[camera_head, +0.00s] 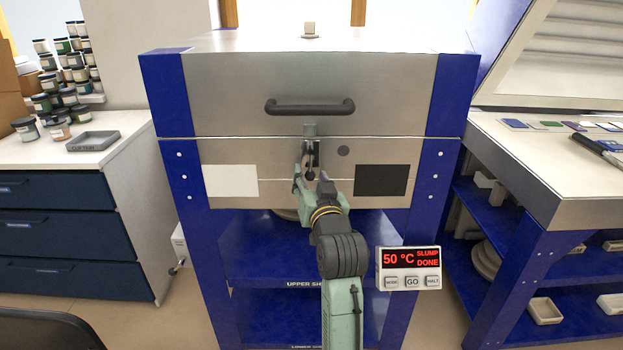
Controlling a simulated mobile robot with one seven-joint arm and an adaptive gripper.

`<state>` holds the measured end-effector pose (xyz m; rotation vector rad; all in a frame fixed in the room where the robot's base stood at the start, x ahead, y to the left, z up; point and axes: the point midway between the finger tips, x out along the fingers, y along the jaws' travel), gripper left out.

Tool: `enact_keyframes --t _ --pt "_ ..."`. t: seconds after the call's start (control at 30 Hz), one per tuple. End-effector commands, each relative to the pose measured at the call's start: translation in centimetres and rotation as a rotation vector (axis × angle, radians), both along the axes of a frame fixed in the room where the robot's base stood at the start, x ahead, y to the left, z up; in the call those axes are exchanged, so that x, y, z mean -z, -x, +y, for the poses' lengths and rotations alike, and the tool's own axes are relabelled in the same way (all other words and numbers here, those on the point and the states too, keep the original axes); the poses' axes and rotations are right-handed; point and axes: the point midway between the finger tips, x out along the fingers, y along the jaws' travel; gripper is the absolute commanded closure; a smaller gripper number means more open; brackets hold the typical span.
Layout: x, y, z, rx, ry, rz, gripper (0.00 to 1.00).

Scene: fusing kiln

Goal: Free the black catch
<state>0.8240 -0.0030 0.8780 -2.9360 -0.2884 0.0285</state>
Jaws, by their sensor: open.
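The black catch (310,149) is on the kiln's front, at the seam between lid and body, below the dark lid handle (310,106). A small grey keeper plate (310,129) sits just above it on the lid. The kiln lid (390,85) looks closed. My gripper (311,184) is open, right in front of the catch's lower part, with a finger on each side of it. The fingers partly hide the catch's lower end, and I cannot tell whether they touch it.
A control box (408,268) reading 50 °C, SLUMP DONE, is at the kiln's lower right. A drawer cabinet (75,215) with jars stands left. A blue-legged workbench (540,165) stands right. Blue shelves (265,255) lie under the kiln.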

Motion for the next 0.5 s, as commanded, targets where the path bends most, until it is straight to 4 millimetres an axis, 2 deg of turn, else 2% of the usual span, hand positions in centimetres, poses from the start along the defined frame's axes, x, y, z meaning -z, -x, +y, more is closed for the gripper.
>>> enact_keyframes --t 0.1,0.5 --pt "0.01 0.02 0.0 0.0 0.0 0.0 0.6" --pt "0.02 0.04 -0.01 0.0 0.0 0.0 0.87"
